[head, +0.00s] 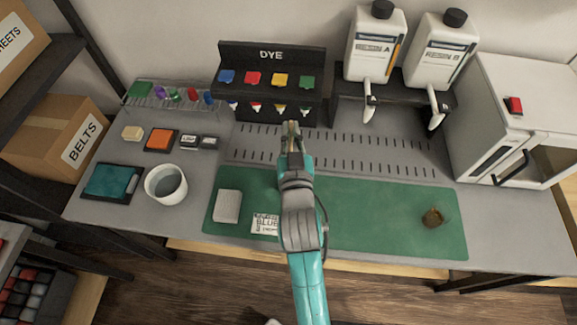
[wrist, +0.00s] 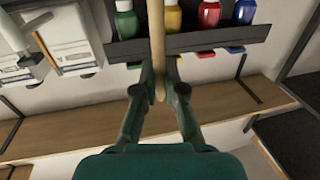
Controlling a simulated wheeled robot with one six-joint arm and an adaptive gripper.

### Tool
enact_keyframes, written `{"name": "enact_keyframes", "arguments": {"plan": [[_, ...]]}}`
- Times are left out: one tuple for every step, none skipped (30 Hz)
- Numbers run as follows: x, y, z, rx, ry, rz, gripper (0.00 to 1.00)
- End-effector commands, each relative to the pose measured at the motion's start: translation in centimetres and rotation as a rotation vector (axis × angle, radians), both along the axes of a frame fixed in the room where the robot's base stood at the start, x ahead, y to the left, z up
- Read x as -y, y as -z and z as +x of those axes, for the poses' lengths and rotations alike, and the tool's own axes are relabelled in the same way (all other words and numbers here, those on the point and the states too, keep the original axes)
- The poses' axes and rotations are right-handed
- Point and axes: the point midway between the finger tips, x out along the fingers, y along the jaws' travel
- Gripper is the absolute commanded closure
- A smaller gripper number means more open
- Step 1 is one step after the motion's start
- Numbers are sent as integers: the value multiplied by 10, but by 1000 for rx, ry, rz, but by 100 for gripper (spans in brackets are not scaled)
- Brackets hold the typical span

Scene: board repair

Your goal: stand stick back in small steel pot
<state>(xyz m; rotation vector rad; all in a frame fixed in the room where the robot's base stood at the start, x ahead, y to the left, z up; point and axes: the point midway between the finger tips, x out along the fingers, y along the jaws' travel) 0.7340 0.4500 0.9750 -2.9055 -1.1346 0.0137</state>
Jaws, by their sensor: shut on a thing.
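My gripper (head: 291,136) is over the grey bench, in front of the dye rack, and it is shut on a light wooden stick. The stick (wrist: 158,45) runs upright between the fingers in the wrist view, its rounded lower end just below the fingertips (wrist: 160,85). Only a short piece of it shows in the head view. No small steel pot can be made out for sure. A small brownish round item (head: 432,218) on the right of the green mat is too small to identify. A white cup (head: 166,184) stands left of the mat.
The black dye rack (head: 271,56) with coloured dyes stands at the back, resin bottles (head: 374,45) right of it. A white oven-like box (head: 515,120) fills the right end. The green mat (head: 370,215) is mostly clear, with a pale block (head: 228,206) at left.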

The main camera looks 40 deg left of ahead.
Motion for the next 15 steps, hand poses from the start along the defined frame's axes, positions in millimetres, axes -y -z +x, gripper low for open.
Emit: {"name": "enact_keyframes", "arguments": {"plan": [[0,0,0,0,0,0,100],[0,0,0,0,0,0,100],[0,0,0,0,0,0,100],[0,0,0,0,0,0,100],[0,0,0,0,0,0,100],[0,0,0,0,0,0,100],[0,0,0,0,0,0,100],[0,0,0,0,0,0,100],[0,0,0,-1,0,-1,100],[0,2,0,-1,0,-1,100],[0,4,0,-1,0,-1,100],[0,9,0,-3,0,-3,100],[0,14,0,-4,0,-3,100],[0,19,0,-4,0,-3,100],[0,26,0,-4,0,-4,100]]}}
